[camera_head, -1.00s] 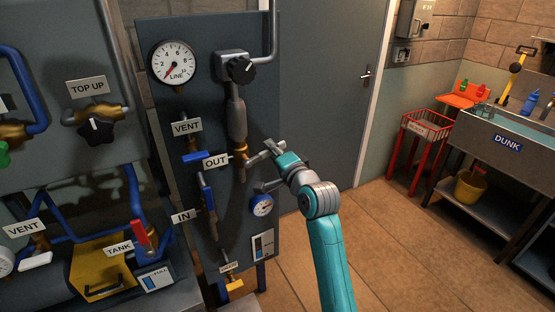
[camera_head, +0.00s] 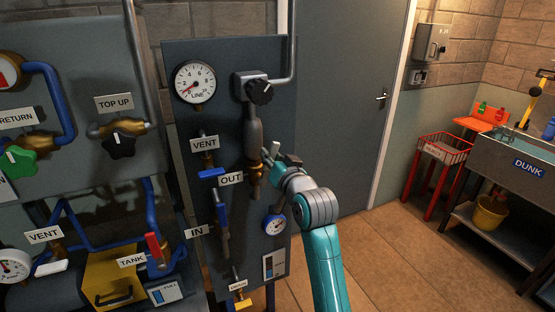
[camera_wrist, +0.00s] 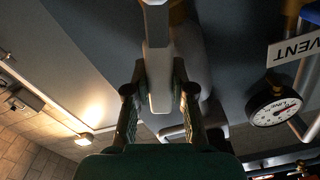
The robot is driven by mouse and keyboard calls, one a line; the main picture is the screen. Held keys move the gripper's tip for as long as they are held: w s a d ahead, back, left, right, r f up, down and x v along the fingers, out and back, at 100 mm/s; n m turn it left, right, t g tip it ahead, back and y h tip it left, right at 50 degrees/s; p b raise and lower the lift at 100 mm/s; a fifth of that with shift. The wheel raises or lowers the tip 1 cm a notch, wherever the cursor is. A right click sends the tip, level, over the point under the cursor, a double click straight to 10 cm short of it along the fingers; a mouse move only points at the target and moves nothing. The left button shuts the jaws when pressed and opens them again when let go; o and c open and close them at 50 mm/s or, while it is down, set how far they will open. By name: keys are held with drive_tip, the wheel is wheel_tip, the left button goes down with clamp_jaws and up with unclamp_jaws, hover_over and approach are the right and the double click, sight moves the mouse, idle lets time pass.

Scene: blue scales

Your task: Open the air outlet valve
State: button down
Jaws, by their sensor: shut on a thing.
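The OUT label (camera_head: 231,179) is on the dark panel, left of a brass valve (camera_head: 255,173) at the lower end of a vertical grey pipe. My gripper (camera_head: 275,160) is just right of this valve in the head view. In the wrist view, my gripper (camera_wrist: 158,78) has its two dark fingers on either side of a pale grey lever (camera_wrist: 159,95), shut on it. The lever runs from the top of that view down between the fingers. In the head view my gripper mostly hides the lever, so its exact angle is hard to tell.
A LINE gauge (camera_head: 194,82) and a black knob (camera_head: 261,91) sit above. A blue-handled VENT valve (camera_head: 211,173) is to the left, and a small blue gauge (camera_head: 274,224) is below my wrist. Open floor (camera_head: 390,255) lies to the right.

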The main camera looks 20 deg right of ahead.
sight(256, 152)
drive_tip(key=shift+a+r+n, duration=0.1)
drive_tip(key=shift+a+n, duration=0.65)
drive_tip(key=shift+n, duration=0.35)
drive_tip(key=shift+a+r+n, duration=0.1)
drive_tip(key=shift+a+n, duration=0.65)
drive_tip(key=shift+n, duration=0.35)
drive_tip(key=c, duration=1)
unclamp_jaws()
drive_tip(key=shift+o, duration=0.2)
drive_tip(key=s, duration=1.2)
